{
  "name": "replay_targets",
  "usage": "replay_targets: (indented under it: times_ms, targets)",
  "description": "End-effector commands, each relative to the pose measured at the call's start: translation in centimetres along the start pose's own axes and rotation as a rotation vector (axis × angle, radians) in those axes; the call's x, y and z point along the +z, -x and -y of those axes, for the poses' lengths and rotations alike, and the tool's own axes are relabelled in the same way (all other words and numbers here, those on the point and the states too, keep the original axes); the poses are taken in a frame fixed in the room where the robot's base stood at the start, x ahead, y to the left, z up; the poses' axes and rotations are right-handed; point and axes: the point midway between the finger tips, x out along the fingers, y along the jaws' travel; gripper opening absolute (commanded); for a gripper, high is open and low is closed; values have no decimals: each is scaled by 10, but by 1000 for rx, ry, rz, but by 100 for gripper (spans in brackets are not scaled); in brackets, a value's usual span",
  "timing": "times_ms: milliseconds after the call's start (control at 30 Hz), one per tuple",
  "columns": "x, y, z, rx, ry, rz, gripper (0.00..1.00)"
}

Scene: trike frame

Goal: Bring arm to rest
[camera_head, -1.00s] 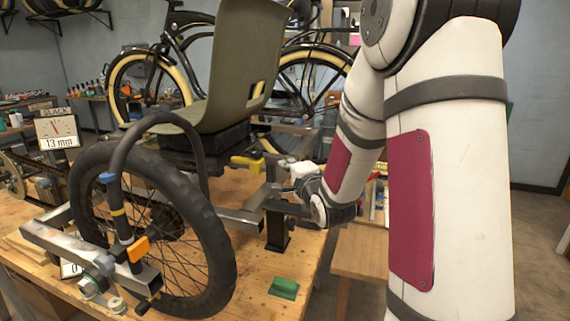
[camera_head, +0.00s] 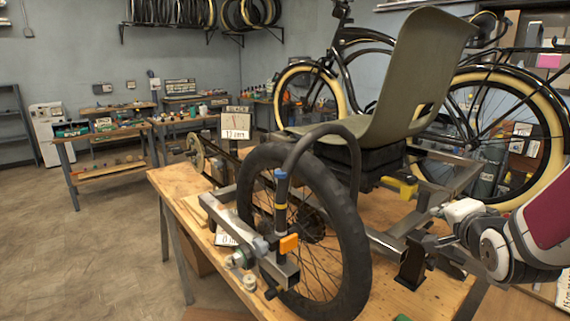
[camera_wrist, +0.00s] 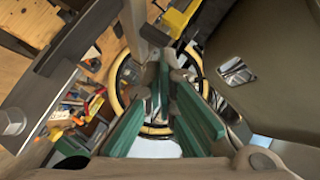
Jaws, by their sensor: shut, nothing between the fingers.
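The trike frame (camera_head: 388,240) stands on the wooden workbench, with its seat (camera_head: 405,85) above and a large black wheel (camera_head: 350,235) at the front left. My gripper (camera_head: 438,243) is at the right of the head view, beside the frame's metal bars and near a dark post (camera_head: 411,264). Its fingers are small and partly hidden there. In the wrist view its green-padded fingers (camera_wrist: 163,75) are shut with nothing held. The seat's underside (camera_wrist: 265,60) fills the right of that view. Whether the fingers touch the frame cannot be told.
The workbench (camera_head: 180,182) carries a dial sign (camera_head: 235,126) and clamp parts at the wheel. A black bicycle (camera_head: 500,110) with cream tyres stands behind. A yellow clamp (camera_head: 408,187) sits on the frame close to my arm. Open floor (camera_head: 90,265) lies at the left.

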Motion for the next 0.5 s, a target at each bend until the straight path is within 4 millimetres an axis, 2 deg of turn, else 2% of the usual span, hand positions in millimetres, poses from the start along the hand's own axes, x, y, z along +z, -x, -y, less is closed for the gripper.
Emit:
replay_targets:
  times_ms: [33, 267, 500]
  targets:
    - [7, 12, 7, 34, 80, 21, 0]
    - [41, 76, 6, 226, 449, 188, 0]
    - [79, 169, -8, 337, 809, 467, 0]
